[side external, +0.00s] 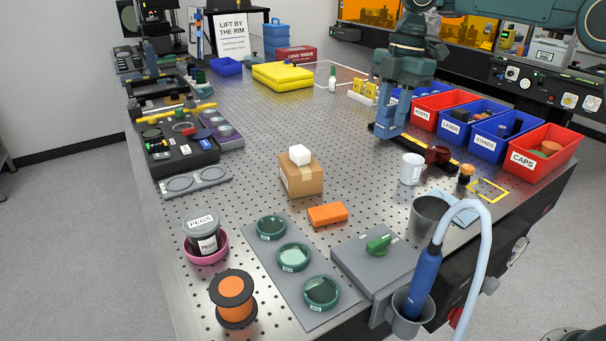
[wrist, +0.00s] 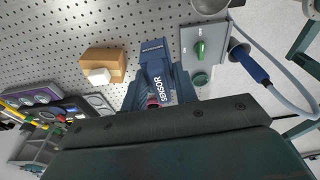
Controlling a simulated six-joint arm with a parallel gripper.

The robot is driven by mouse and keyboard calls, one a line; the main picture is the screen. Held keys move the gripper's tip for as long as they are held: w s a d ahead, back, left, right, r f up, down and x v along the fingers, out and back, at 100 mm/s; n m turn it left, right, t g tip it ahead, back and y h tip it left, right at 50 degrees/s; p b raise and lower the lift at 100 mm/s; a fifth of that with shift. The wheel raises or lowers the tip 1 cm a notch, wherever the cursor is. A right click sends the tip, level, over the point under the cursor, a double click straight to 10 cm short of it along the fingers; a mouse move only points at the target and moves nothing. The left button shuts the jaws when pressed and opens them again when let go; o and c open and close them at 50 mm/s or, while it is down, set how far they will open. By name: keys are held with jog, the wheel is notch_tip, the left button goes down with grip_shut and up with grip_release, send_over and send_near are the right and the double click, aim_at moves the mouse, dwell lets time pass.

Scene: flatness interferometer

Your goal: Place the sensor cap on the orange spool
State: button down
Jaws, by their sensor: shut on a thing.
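The orange spool (side external: 233,298) stands upright at the near left corner of the table, with black flanges and a bare top. My gripper (side external: 384,135) is at the right, behind the white cup and well away from the spool. In the wrist view my gripper (wrist: 158,95) is shut on a dark blue piece lettered SENSOR (wrist: 163,85), which I take as the sensor cap. Its outline is hard to separate from the blue fingers. In the side view the cap cannot be made out clearly. The spool is not seen in the wrist view.
A cardboard box (side external: 301,178) with a white block, an orange block (side external: 327,214), green dishes (side external: 293,257) and a PEGS jar (side external: 202,229) in a pink bowl lie around the spool side. Labelled bins (side external: 536,158) line the right edge. A tall blue-handled tool (side external: 424,275) stands at the front.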

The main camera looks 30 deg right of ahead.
jog(key=w+a+f, duration=0.1)
jog(key=a, duration=0.9)
send_over(227, 289)
notch_tip(227, 289, down, 4)
jog(key=shift+m, duration=0.4)
jog(key=shift+w+d+f, duration=0.1)
jog(key=shift+d+f, duration=0.05)
jog(key=shift+f, duration=1.2)
jog(key=shift+d+f, duration=0.15)
jog(key=shift+f, duration=1.25)
jog(key=shift+w+d+f, duration=0.1)
jog(key=shift+d+f, duration=0.05)
jog(key=shift+f, duration=1.2)
jog(key=shift+s, duration=0.1)
jog(key=c, duration=1.1)
grip_release()
jog(key=shift+f, duration=0.1)
jog(key=shift+d+r, duration=0.2)
jog(key=shift+r, duration=1.1)
jog(key=shift+d+r, duration=0.15)
jog(key=shift+r, duration=1.1)
jog(key=shift+d+r, duration=0.2)
jog(key=shift+r, duration=1.1)
